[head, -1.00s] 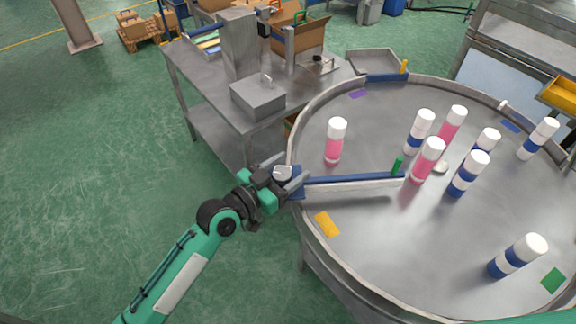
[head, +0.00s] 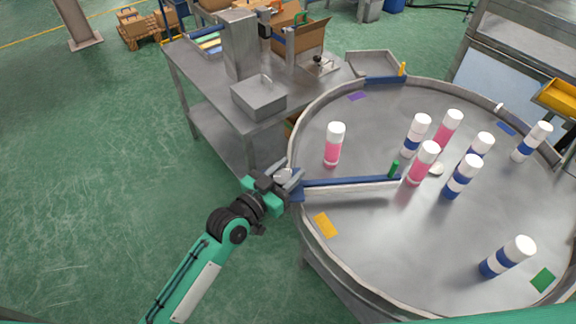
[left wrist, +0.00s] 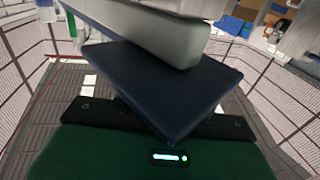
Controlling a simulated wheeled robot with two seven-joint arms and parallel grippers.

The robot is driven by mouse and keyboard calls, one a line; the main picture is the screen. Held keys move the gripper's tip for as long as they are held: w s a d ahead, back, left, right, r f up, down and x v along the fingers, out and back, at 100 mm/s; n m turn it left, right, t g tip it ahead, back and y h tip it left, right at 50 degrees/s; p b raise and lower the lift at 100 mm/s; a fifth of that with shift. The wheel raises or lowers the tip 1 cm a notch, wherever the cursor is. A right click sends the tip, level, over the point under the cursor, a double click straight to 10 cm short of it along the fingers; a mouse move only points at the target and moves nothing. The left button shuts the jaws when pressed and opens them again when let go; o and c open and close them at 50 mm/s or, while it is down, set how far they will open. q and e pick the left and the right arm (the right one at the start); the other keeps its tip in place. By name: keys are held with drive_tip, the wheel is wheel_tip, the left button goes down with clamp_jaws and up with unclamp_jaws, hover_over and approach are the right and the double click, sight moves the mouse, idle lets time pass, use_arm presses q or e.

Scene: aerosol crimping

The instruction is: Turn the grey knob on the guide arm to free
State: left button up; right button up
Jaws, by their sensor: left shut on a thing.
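The grey knob (head: 284,175) sits at the guide arm's rim end. My left gripper (head: 279,182) is at that knob, shut on it, and its fingers partly hide it. In the left wrist view a dark blue block (left wrist: 165,85) and a pale grey bar above it fill the middle; the fingertips cannot be made out there. The knob's setting cannot be read. My right gripper is not in view.
The round steel table (head: 370,240) carries several pink-banded and blue-banded white-capped cans, the nearest pink one (head: 333,146) behind the guide arm. A steel bench with a grey box (head: 259,97) stands behind my left gripper.

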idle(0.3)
use_arm(q)
drive_tip(key=o, duration=1)
drive_tip(key=shift+a, duration=0.1)
drive_tip(key=shift+s+a, duration=0.2)
drive_tip(key=shift+s, duration=0.05)
drive_tip(key=b+v, duration=0.4)
drive_tip(key=v, duration=0.9)
drive_tip(key=shift+s+d, duration=0.1)
drive_tip(key=shift+s, duration=0.05)
